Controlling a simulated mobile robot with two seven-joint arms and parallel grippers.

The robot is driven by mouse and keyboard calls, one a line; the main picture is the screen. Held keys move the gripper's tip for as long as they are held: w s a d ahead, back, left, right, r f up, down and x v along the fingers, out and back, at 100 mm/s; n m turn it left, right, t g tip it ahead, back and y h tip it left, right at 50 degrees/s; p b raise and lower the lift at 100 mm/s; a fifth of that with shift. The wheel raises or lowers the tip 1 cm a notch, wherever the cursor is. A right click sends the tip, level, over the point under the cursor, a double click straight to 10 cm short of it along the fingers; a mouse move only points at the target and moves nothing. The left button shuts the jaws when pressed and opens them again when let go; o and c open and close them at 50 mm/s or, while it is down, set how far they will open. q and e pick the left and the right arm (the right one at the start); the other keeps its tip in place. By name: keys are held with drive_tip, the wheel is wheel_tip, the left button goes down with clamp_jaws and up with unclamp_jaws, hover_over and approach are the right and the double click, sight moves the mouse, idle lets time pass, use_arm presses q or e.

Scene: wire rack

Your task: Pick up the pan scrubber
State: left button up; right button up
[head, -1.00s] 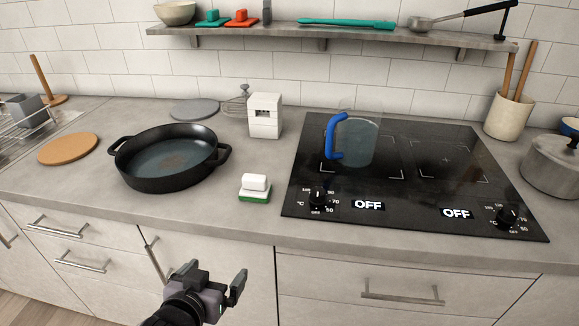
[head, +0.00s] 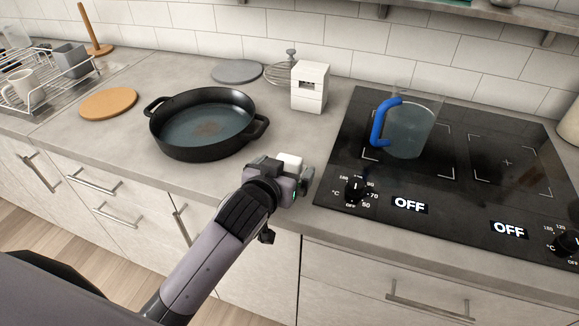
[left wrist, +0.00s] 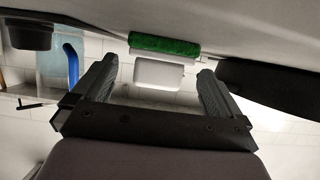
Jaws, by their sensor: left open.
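The pan scrubber, with a white grip block and a green base, stands on the counter near its front edge. In the head view only its white top (head: 290,161) shows behind my left gripper (head: 288,172). In the left wrist view, which looks upside down, the white block (left wrist: 159,73) and green base (left wrist: 165,45) appear between the two fingertips. My left gripper is open, with a finger on each side of the scrubber and visible gaps beside the white block. I cannot tell how deep the scrubber sits between the fingers. My right gripper is not in view.
A black pan (head: 205,128) stands left of the scrubber. A white box-shaped timer (head: 309,88) stands behind it. The black cooktop (head: 455,180) lies to the right, bearing a clear jug with a blue handle (head: 379,122). Counter around the scrubber is clear.

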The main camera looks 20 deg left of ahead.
use_arm(q)
drive_tip(key=shift+x, duration=1.45)
drive_tip(key=c, duration=1.1)
drive_tip(key=shift+o, duration=0.2)
drive_tip(key=shift+r, duration=0.15)
